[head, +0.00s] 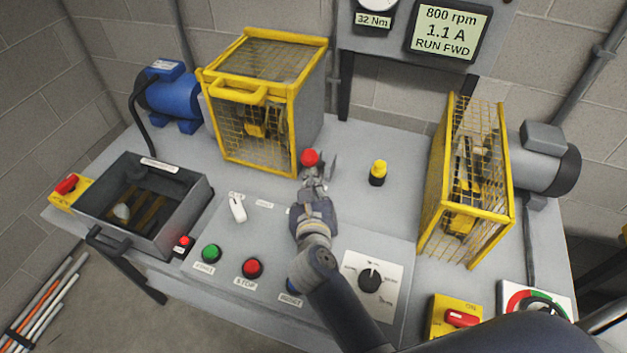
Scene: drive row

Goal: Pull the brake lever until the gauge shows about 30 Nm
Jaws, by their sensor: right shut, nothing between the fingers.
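The brake lever's red knob (309,157) shows near the middle of the bench, in front of the left yellow cage; its shaft is hidden by my gripper. My right gripper (319,177) is shut and empty, right at the lever and just below the knob in the picture. I cannot tell whether it touches the lever. The gauge readout (373,20) on the back panel shows 32 Nm; its round dial above is cut off by the top edge. The display (449,30) beside it reads 800 rpm, 1.1 A, RUN FWD. My left gripper is not in view.
Yellow mesh cages stand at left (319,75) and right (503,150), each beside a motor. A yellow-capped post (378,172) is right of the lever. A dark open bin (196,212) is at left. Green (210,252) and red (252,267) buttons and a black knob (370,280) are in front.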

